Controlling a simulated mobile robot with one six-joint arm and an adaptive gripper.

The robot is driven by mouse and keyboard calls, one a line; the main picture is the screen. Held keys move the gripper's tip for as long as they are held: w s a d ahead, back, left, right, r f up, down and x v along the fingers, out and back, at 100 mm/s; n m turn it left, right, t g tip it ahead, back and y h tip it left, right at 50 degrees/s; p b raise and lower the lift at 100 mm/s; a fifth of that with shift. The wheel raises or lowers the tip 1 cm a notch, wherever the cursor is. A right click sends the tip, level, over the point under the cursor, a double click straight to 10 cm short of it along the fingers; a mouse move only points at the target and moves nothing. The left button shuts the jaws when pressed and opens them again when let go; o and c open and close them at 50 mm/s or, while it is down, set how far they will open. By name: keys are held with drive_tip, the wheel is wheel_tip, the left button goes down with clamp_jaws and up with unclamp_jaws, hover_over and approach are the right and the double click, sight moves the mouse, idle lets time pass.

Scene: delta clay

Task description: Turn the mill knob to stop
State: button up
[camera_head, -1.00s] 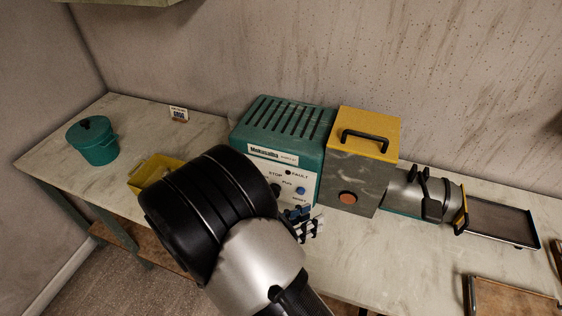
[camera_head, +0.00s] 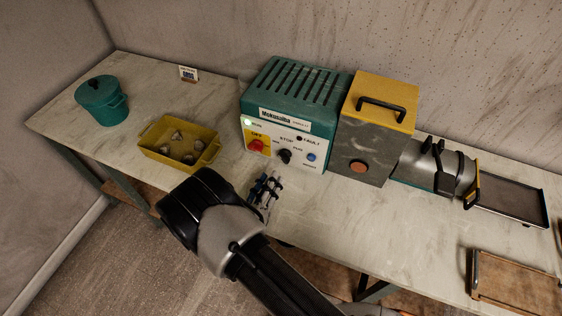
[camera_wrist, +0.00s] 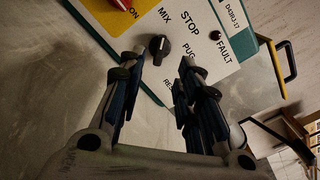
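The mill is a teal machine (camera_head: 291,97) with a white front panel on the worktable. Its black knob (camera_head: 285,156) sits on the panel below the word STOP, with MIX and PUG beside it. The knob also shows in the wrist view (camera_wrist: 159,47), between the fingertips in the picture but farther off; I cannot tell surely which word it points to. My gripper (camera_head: 264,189) is open and empty in front of the panel, apart from the knob. It also shows in the wrist view (camera_wrist: 158,66) with its fingers spread.
The panel has a red switch (camera_head: 256,146) on yellow, a lit RUN lamp (camera_head: 248,122) and a blue button (camera_head: 311,157). A grey box with a yellow top (camera_head: 387,92) adjoins the mill. A yellow tray (camera_head: 146,150) and teal pot (camera_head: 101,103) stand left.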

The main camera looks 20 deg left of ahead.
sight(282, 159)
drive_tip(key=w, duration=0.3)
drive_tip(key=w+b, duration=0.1)
drive_tip(key=w, duration=0.5)
drive_tip(key=shift+d, duration=0.35)
drive_tip(key=shift+c, duration=0.4)
clamp_jaws()
